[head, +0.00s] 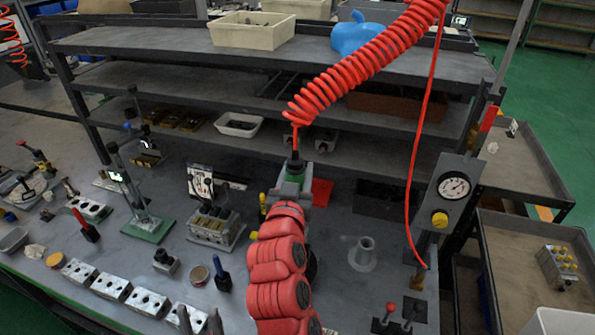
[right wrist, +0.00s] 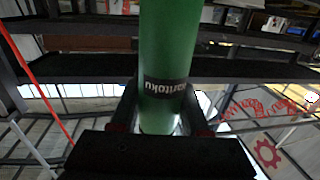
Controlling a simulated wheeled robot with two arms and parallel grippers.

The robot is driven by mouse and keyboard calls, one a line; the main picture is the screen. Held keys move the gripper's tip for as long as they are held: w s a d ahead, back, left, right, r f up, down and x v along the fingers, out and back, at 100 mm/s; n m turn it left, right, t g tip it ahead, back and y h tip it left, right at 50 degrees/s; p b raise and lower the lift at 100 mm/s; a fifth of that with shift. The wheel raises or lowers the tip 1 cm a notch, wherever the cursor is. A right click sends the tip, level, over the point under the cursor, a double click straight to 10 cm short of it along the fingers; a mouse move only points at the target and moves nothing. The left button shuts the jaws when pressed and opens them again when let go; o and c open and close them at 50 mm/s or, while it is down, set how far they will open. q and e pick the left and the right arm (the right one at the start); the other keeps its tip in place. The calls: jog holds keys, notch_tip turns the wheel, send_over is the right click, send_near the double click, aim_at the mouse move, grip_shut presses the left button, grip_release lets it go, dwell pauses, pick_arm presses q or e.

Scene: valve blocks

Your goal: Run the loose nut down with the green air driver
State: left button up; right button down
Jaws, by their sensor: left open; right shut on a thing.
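My right gripper (head: 296,187) is shut on the green air driver (head: 295,168) and holds it upright above the bench, with a red coiled hose (head: 365,65) rising from its top. In the right wrist view the green driver body (right wrist: 165,40) with a dark label stands between the fingers of this gripper (right wrist: 165,118). I cannot make out the loose nut.
More valve blocks (head: 147,302) lie in a row to the left. A grey fixture with dark posts (head: 214,228) stands left of the driver. A gauge panel (head: 452,190) and a grey cone-shaped stand (head: 363,254) are on the right. Shelves (head: 185,85) rise behind the bench.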

jog(key=shift+f+b, duration=1.05)
jog(key=shift+b, duration=0.35)
jog(key=shift+r+b, duration=0.1)
jog(key=shift+b, duration=0.3)
dwell(0.5)
jog(key=shift+f+b, duration=0.65)
jog(key=shift+b, duration=0.75)
dwell(2.6)
jog(key=shift+r, duration=0.1)
dwell(0.9)
